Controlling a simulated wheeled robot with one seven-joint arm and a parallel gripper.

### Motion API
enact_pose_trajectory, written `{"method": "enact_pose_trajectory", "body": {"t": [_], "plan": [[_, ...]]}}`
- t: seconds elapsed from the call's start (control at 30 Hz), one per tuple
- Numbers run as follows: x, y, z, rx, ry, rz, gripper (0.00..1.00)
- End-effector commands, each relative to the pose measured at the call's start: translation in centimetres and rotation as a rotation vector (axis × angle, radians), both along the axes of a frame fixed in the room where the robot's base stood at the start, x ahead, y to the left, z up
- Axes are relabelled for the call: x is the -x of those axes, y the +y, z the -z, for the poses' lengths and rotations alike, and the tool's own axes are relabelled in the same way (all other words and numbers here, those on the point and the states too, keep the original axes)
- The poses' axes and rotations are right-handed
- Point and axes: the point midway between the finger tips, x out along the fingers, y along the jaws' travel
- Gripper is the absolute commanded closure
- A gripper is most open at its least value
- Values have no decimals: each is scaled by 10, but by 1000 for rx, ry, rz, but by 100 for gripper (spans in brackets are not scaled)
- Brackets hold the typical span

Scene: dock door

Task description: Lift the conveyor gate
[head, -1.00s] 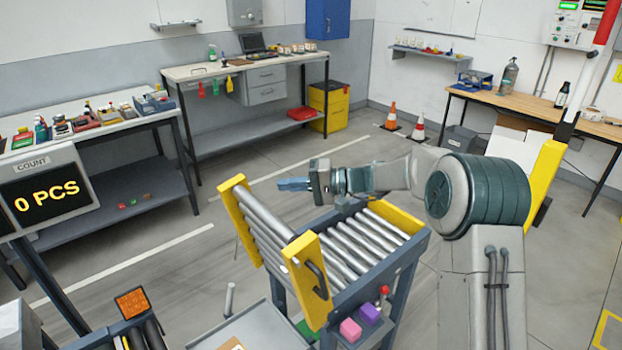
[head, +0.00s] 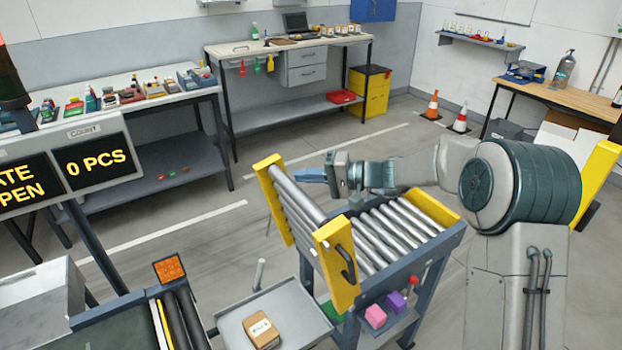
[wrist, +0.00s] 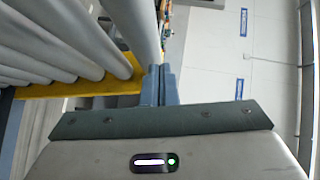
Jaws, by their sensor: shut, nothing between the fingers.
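The conveyor gate (head: 296,203) is a roller section between two yellow side plates. In the head view it stands tilted steeply up at the left end of the roller conveyor (head: 402,228). A dark handle (head: 345,263) is on its near yellow plate. My gripper (head: 312,174) is shut and empty, behind and above the gate's rollers, pointing left. In the wrist view the fingers (wrist: 160,85) are together, beside grey rollers (wrist: 75,35) and a yellow plate. I cannot tell whether they touch the gate.
A display (head: 65,170) shows "0 PCS" and a cut-off "ATE PEN". A tray (head: 285,305) holding a brown box (head: 262,333) is in front. Open floor lies behind, before the benches (head: 150,90).

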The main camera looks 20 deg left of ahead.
Motion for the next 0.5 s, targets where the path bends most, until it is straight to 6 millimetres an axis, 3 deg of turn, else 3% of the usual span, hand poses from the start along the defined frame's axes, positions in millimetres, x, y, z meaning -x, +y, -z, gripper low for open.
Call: {"method": "enact_pose_trajectory", "body": {"t": [0.2,0.5], "plan": [[19,16,9,40,-49,-7,100],[30,25,7,71,-84,-4,100]]}}
